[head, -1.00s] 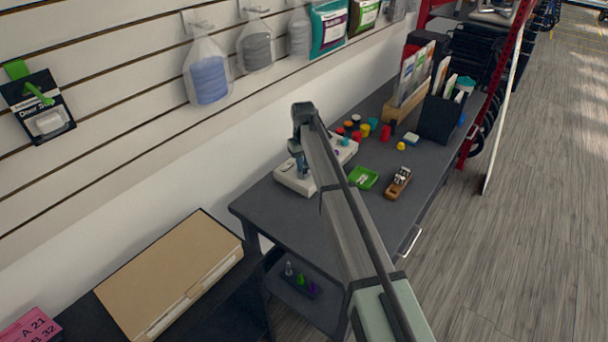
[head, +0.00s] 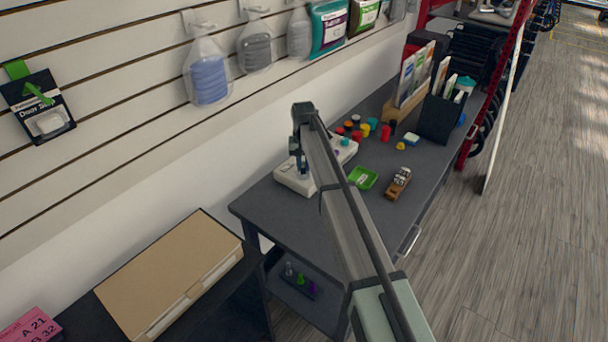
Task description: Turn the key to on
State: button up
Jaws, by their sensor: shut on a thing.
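A white box-like panel (head: 292,183) lies on the dark grey desk, partly hidden by my arm. My gripper (head: 301,172) points down at the panel's left part, its fingertips at the panel's top. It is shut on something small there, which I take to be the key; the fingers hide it. I cannot make out the key's angle or any on mark. A small teal part (head: 345,141) shows on the panel's far right end.
On the desk (head: 290,219) are a green tray (head: 363,178), a wooden block with small metal pieces (head: 398,183), several coloured caps, and a dark file holder (head: 438,118). A cardboard box (head: 170,265) is at lower left. The desk's front left area is clear.

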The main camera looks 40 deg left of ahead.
jog(key=shift+d+f, duration=0.1)
jog(key=shift+f, duration=0.1)
jog(key=shift+s+m, duration=0.1)
jog(key=shift+m, duration=1.6)
jog(key=o, duration=1.4)
jog(key=shift+r, duration=0.1)
jog(key=shift+r, duration=0.2)
jog(key=shift+r, duration=3.4)
